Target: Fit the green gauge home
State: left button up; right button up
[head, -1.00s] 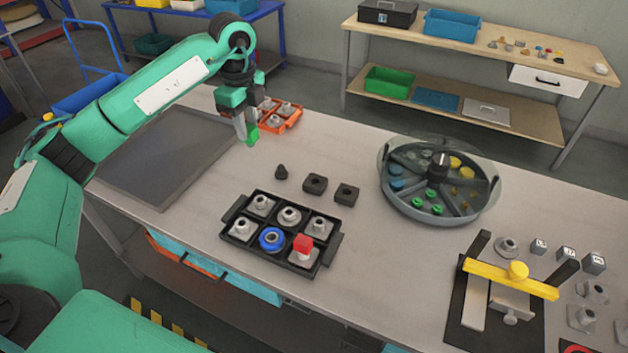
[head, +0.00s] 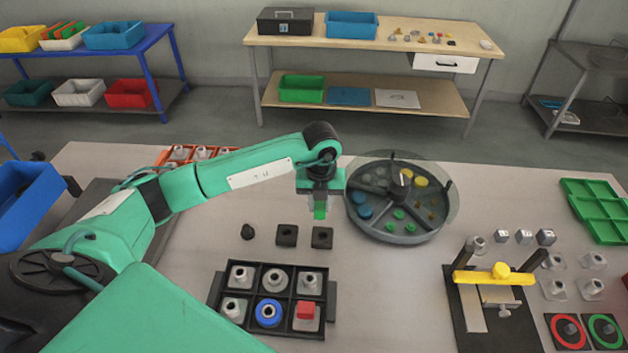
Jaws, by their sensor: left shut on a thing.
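The green gauge (head: 320,212) is a small green block held at the fingertips of my left gripper (head: 320,204). The gripper is shut on it and points down, just left of the round divided tank and above two dark square blocks in the picture. A black six-compartment tray (head: 331,310) lies at the front middle, with grey fittings in its compartments. A blue ring (head: 268,313) sits at front middle, and a red block (head: 306,309) sits on the front right fitting. My right gripper is not in view.
The round tank (head: 403,240) with a clear rim holds coloured pieces. Dark blocks (head: 287,235) lie behind the tray. A yellow-barred fixture (head: 493,277) stands at right, near grey fittings. An orange tray (head: 165,156) is partly behind my arm. A green compartment tray (head: 600,208) lies far right.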

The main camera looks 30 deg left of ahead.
aim_at(323, 219)
pick_arm(q)
jog(key=shift+d+f+m, duration=0.3)
jog(key=shift+d, duration=0.1)
jog(key=shift+d+f+b, duration=0.2)
jog(key=shift+f+b, duration=0.25)
jog(key=shift+f, duration=0.3)
notch_tip(323, 219, down, 4)
jog(key=shift+a+r+b, duration=0.1)
jog(key=shift+r+b, duration=0.05)
jog(key=shift+b, duration=0.85)
jog(key=shift+f, duration=0.45)
jog(key=shift+b, duration=0.3)
